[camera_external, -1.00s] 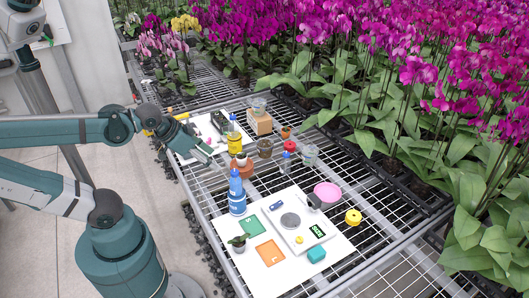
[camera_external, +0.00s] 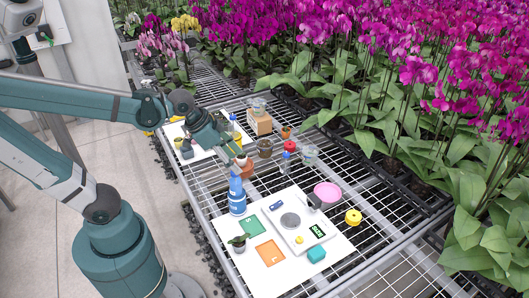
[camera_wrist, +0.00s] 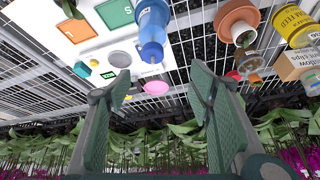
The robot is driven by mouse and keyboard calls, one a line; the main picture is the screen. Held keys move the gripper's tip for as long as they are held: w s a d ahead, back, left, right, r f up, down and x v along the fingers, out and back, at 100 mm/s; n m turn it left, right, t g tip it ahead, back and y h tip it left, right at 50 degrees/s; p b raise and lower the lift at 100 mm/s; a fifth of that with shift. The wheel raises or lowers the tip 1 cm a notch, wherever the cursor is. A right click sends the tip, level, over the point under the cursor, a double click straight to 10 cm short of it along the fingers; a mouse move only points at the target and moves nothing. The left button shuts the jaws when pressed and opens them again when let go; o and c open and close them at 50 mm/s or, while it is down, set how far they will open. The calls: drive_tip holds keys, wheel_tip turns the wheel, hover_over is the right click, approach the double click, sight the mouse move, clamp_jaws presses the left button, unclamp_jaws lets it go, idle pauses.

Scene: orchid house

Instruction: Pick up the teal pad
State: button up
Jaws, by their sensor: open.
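The teal pad (camera_external: 316,254) is a small teal block lying on the front right part of a white board (camera_external: 262,281). It also shows small at the upper left of the wrist view (camera_wrist: 82,69). My gripper (camera_external: 237,155) is open and empty, above the bench near the top of a blue bottle (camera_external: 237,195), well behind and left of the pad. In the wrist view its two fingers (camera_wrist: 162,90) stand wide apart with nothing between them.
The board holds a scale (camera_external: 300,229), a green square (camera_external: 251,231), an orange square (camera_external: 270,253) and a small potted plant (camera_external: 238,243). A pink dish (camera_external: 327,192) and a yellow spool (camera_external: 353,217) sit to the right. A yellow bottle (camera_external: 234,140) stands behind.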

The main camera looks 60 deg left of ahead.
drive_tip(key=w+d+m+g+h+p, duration=0.1)
drive_tip(key=w+d+m+p, duration=0.1)
drive_tip(key=w+d+m, duration=0.35)
drive_tip(key=m+g+h+p, duration=0.2)
drive_tip(key=m+g+p, duration=0.35)
drive_tip(key=m, duration=0.35)
approach(318, 253)
drive_tip(key=shift+s+d+f+t+p, duration=0.3)
drive_tip(key=shift+s+f+t+p, duration=0.05)
drive_tip(key=shift+f, duration=0.2)
drive_tip(key=shift+x, duration=1.3)
drive_tip(key=shift+b+x, duration=0.9)
drive_tip(key=shift+x, duration=1.7)
drive_tip(key=shift+w, duration=0.15)
